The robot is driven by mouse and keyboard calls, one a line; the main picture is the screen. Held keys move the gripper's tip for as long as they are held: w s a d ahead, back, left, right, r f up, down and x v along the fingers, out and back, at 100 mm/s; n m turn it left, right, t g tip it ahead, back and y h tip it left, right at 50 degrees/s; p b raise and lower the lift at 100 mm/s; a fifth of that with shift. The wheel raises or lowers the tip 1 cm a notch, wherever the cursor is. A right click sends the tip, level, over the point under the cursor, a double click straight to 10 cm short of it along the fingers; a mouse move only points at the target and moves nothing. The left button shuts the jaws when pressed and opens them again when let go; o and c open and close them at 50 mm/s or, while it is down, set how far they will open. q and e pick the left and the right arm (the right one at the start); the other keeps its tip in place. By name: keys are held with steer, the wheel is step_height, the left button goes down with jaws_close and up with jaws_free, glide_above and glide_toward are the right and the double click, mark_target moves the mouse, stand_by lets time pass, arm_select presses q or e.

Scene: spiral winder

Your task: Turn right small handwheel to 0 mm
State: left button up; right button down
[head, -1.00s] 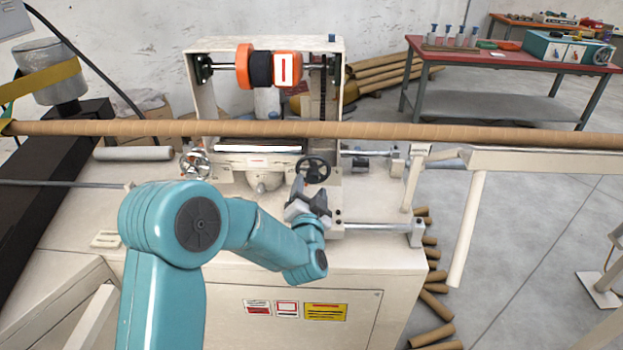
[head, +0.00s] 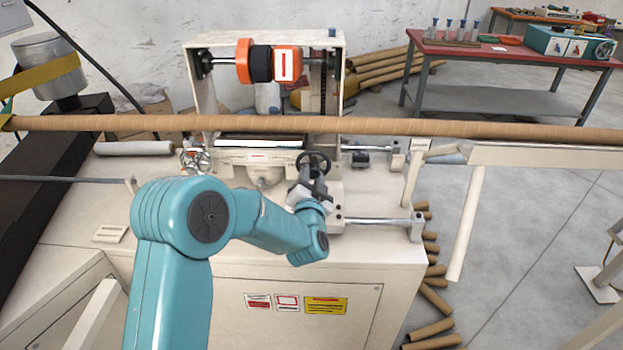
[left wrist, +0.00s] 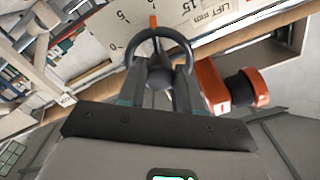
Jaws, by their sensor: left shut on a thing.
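The right small handwheel (head: 314,161) is a dark ring on the front of the cream winder. In the left wrist view, its ring (left wrist: 160,34) arches around my fingertips. My left gripper (head: 313,181) reaches the wheel from the front; in the left wrist view its two fingers (left wrist: 160,75) close on the wheel's middle. An orange pointer (left wrist: 153,21) stands above the ring against a white dial plate (left wrist: 205,12) marked LIFT mm. The pointer lies between the marks 5 and 15, away from the 0. My right gripper is out of view.
A shiny handwheel (head: 196,160) sits further left on the winder. A long brown tube (head: 450,130) crosses above the wheels. An orange and black roller (head: 262,65) is behind. A guide rod (head: 378,222) lies to the right of my gripper.

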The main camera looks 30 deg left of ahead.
arm_select(q)
steer(key=shift+f+n+b, duration=0.2)
steer(key=shift+n+b, duration=0.2)
steer(key=shift+b, duration=0.3)
steer(key=n+b, duration=0.9)
steer(key=b, duration=0.3)
steer(key=shift+d, duration=0.15)
steer(key=n+b, duration=0.3)
steer(key=n, duration=0.1)
steer(key=shift+w+r, duration=0.1)
steer(key=shift+r+n+b, duration=0.1)
steer(key=shift+n+b, duration=0.5)
steer(key=shift+n, duration=0.3)
steer(key=o, duration=1)
steer(key=shift+o, duration=0.2)
steer(key=shift+d, duration=0.1)
